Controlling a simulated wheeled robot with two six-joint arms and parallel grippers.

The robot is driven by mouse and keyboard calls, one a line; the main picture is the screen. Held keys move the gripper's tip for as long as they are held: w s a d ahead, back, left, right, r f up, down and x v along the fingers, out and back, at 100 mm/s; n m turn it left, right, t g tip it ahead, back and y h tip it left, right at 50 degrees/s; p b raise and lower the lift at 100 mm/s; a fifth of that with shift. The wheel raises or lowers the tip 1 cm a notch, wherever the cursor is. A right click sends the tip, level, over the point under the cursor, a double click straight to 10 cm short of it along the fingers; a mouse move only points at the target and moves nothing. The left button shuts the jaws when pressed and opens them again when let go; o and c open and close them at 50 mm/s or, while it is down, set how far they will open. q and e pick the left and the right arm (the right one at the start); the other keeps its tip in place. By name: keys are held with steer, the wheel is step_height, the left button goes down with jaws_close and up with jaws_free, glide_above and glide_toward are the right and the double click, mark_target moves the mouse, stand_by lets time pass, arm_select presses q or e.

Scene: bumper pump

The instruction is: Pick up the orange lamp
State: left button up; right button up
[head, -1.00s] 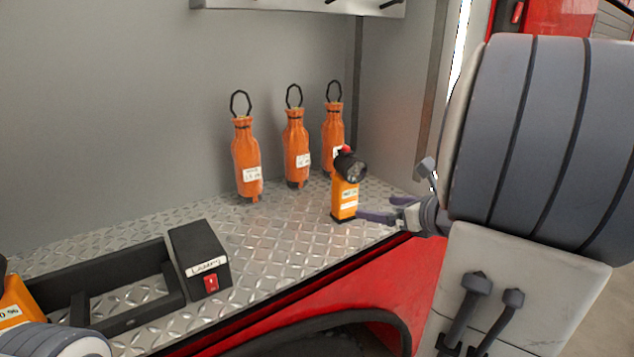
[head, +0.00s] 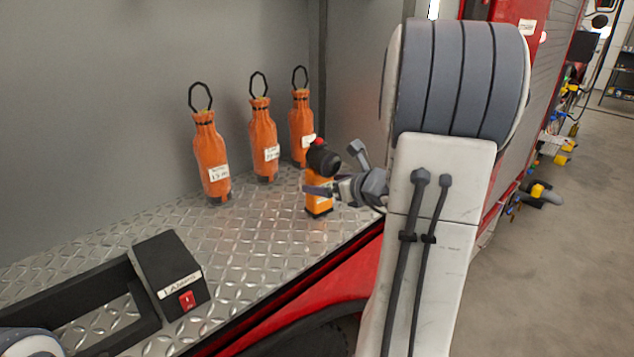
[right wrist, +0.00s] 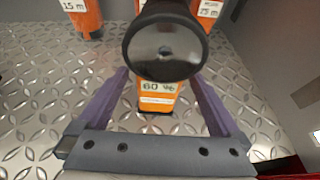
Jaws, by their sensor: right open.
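The orange lamp (head: 319,203) stands upright on the metal deck, with a black head and a red button on top. In the right wrist view, its black lens head (right wrist: 165,45) faces the camera above an orange body labelled "60 %". My right gripper (head: 322,189) is at the lamp's body, just below the head. Its purple fingers (right wrist: 160,80) are open, one on each side of the lamp, with visible gaps. The black head hides part of the body in the wrist view. My left gripper is not in view.
Several orange bottle-shaped bags with black loops, such as the left one (head: 212,160), stand behind the lamp. A black charger box (head: 170,272) with a red switch and a black frame (head: 68,297) lie left. The deck's red front edge (head: 300,290) runs below.

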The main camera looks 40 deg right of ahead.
steer(key=shift+x, duration=1.4)
jaws_close()
steer(key=shift+r, duration=0.1)
